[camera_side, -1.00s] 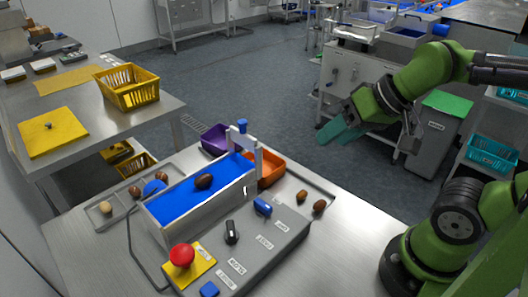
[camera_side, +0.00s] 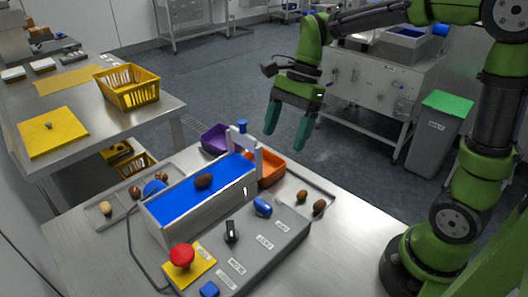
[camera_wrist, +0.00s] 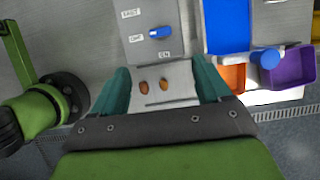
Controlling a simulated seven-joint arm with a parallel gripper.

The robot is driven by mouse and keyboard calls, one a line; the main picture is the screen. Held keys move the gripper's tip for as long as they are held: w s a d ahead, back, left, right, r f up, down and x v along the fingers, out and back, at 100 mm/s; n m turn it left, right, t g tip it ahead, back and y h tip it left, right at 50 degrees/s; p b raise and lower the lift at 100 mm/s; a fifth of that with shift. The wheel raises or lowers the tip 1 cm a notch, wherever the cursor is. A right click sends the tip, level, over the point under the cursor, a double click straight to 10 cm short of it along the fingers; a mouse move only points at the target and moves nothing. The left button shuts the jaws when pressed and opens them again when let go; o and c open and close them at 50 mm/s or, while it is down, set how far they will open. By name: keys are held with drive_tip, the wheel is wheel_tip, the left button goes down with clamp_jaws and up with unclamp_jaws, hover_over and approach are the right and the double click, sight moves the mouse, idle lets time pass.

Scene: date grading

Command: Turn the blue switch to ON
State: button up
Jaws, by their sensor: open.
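The blue switch (camera_side: 262,207) is a knob on the sloped grey control panel (camera_side: 285,239), near the panel's far right end. In the wrist view the blue switch (camera_wrist: 161,32) lies beyond my fingertips, and a white mark shows at its left end, toward a label on that side. A second label sits to its lower right; the print is too small to read surely. My gripper (camera_side: 287,125) points down with its teal fingers apart and empty. It is well above the panel, not touching the switch. The open fingers also show in the wrist view (camera_wrist: 161,74).
A black knob (camera_side: 231,232), a red mushroom button (camera_side: 181,255) and a blue button (camera_side: 209,289) share the panel. A blue conveyor (camera_side: 180,201) with a grey arch (camera_side: 259,155) stands behind. Two dates (camera_wrist: 154,84) lie on a tray beside the panel.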

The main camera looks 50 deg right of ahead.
sight(263, 203)
drive_tip(key=x, duration=1.6)
drive_tip(key=shift+f, duration=0.35)
drive_tip(key=c, duration=1)
